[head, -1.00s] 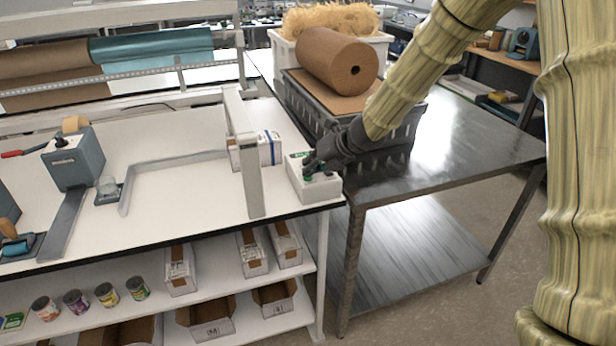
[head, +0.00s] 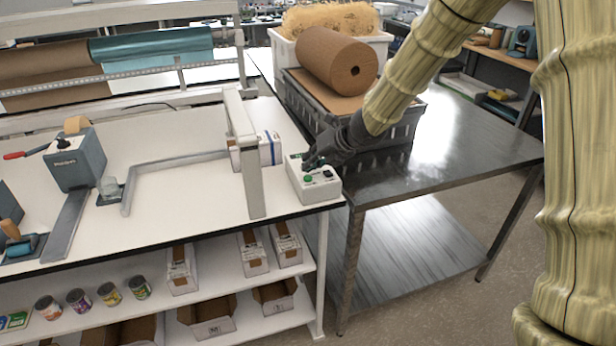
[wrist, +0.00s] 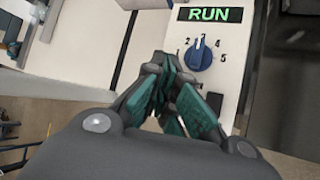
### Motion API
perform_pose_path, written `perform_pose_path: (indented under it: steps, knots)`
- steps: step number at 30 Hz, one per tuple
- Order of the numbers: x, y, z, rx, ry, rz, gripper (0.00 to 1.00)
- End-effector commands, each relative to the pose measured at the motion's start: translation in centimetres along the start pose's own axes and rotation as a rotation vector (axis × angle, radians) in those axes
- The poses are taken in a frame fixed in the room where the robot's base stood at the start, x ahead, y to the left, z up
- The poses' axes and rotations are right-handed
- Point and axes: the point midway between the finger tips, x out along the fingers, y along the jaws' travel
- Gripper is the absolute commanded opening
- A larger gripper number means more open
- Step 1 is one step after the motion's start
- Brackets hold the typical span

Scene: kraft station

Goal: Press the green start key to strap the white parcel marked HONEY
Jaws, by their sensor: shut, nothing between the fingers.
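The control box (head: 314,192) stands at the right front corner of the white bench. Its green start key (head: 308,178) shows in the head view, beside dark controls. In the wrist view the box has a lit RUN display (wrist: 210,14) and a blue dial (wrist: 199,55); my fingers hide the green key there. My gripper (head: 310,164) is shut and empty, its fingertips just behind the green key and seemingly apart from it. The fingers also show in the wrist view (wrist: 161,66). A white parcel (head: 266,150) with a blue band lies behind the arch; its marking is unreadable.
The strapping arch (head: 244,150) rises left of the box. A grey crate (head: 395,140) with a brown paper roll (head: 335,58) sits on the metal table to the right. A tape dispenser (head: 75,160) stands left.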

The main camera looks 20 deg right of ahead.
Motion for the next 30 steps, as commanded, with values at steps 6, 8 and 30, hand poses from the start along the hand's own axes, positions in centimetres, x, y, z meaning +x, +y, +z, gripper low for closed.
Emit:
perform_pose_path:
  steps: [6,8,30]
  knots:
    - [-1.3,1.0,1.0,0.0,-0.001,0.0,0.0]
    - [-1.7,1.2,1.2,0.0,-0.001,0.0,0.0]
    - [-3.3,2.4,2.4,0.0,0.0,0.0,0.0]
